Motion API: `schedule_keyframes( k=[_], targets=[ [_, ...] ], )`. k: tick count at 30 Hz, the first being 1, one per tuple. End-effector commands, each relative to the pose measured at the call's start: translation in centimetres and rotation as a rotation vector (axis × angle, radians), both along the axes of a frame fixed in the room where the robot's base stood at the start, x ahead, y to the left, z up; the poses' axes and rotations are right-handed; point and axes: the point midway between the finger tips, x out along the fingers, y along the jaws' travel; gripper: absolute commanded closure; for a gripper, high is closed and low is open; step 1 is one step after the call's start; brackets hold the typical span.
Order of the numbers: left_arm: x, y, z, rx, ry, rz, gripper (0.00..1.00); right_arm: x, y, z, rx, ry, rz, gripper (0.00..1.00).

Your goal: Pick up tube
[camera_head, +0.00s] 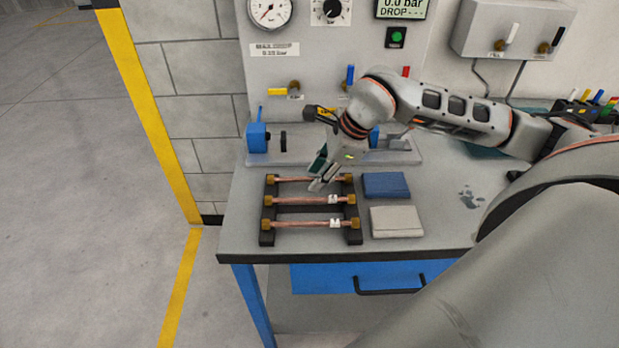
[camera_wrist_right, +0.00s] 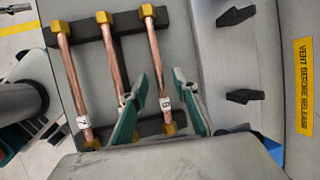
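Three copper tubes with brass end fittings lie across a black rack (camera_head: 267,212) on the bench. The far tube (camera_head: 292,180), the middle tube (camera_head: 300,200) and the near tube (camera_head: 300,224) run side by side. My right gripper (camera_head: 317,186) is over the right part of the far tube, pointing down. In the right wrist view my right gripper (camera_wrist_right: 162,80) has its teal fingers apart, one on each side of the far tube (camera_wrist_right: 157,68), which bears a white label. The fingers look clear of it. I cannot tell their exact height.
A blue pad (camera_head: 386,184) and a grey pad (camera_head: 397,221) lie right of the rack. A blue vise-like device (camera_head: 257,137) stands behind it. A gauge panel (camera_head: 310,75) rises at the back. Bare bench (camera_head: 455,225) shows at right.

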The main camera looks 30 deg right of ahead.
Motion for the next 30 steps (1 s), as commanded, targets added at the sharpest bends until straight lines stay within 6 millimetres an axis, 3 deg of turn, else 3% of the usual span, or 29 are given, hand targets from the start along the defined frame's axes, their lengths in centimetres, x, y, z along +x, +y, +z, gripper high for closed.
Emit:
schedule_keyframes(
  k=[4,7,8,23,30],
  targets=[
    [0.1,-0.1,0.1,-0.002,-0.003,0.000,0.60,0.0,0.0,0.0,0.000,0.000,0.000,0.71],
    [0.1,-0.1,0.1,-0.002,-0.003,0.000,0.60,0.0,0.0,0.0,0.000,0.000,0.000,0.97],
    [0.1,-0.1,0.1,-0.002,-0.003,0.000,0.60,0.0,0.0,0.0,0.000,0.000,0.000,1.00],
    [0.1,-0.1,-0.1,-0.002,0.000,0.001,0.60,0.1,0.0,0.7,0.000,-0.002,0.000,1.00],
    [0.0,-0.1,-0.2,-0.002,0.002,0.000,0.60,0.2,0.0,4.5,-0.001,-0.008,0.000,1.00]
  ],
)
